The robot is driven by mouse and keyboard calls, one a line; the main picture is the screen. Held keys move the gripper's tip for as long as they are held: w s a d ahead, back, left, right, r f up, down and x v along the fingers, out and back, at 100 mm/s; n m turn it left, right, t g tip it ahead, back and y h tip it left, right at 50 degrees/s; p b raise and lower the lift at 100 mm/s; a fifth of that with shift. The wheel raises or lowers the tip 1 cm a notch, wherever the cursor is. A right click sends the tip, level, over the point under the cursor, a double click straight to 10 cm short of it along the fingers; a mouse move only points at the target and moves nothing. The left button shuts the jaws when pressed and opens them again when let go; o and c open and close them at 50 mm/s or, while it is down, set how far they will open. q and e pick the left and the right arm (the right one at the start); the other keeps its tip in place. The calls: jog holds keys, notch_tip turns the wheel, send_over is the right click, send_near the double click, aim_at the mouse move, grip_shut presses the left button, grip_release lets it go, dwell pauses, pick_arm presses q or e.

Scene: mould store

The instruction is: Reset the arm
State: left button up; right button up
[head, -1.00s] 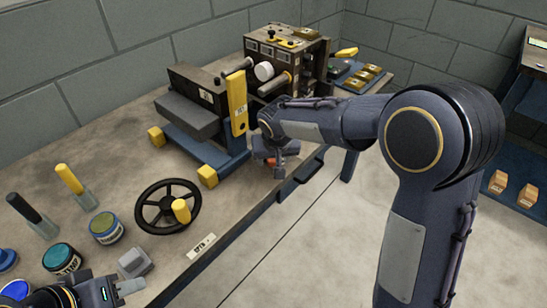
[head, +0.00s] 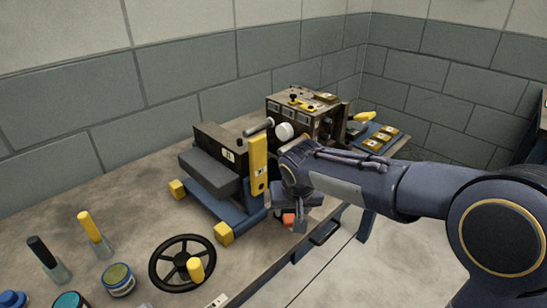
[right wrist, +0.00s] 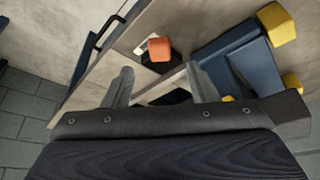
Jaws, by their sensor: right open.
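My right gripper (head: 290,215) is over the front edge of the bench, just right of the machine with the upright yellow arm (head: 258,165). Its two grey fingers stand apart in the right wrist view (right wrist: 162,88), with nothing between their tips. An orange block-like knob (right wrist: 159,49) on a dark base lies beyond the fingertips; its orange part also shows beside the gripper in the head view (head: 288,219). The gripper and forearm partly hide the machine's right end. My left gripper is out of view.
The blue-framed machine (head: 240,205) has yellow end blocks. A brown control box (head: 305,112) stands behind it. A black handwheel (head: 157,272), jars and two handled tools (head: 90,226) are at the front left. Open floor lies right of the bench.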

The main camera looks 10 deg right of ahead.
jog(key=s+d+r+m+y, duration=0.1)
jog(key=s+d+r+y, duration=0.15)
jog(key=s+d, duration=0.8)
jog(key=s+a+f+t+y, duration=0.1)
jog(key=s+f+y, duration=0.15)
jog(key=s, duration=1.45)
notch_tip(320, 180, up, 14)
jog(key=h+p, duration=0.1)
jog(key=p, duration=1.3)
jog(key=shift+a+p, duration=0.2)
jog(key=shift+p, duration=0.15)
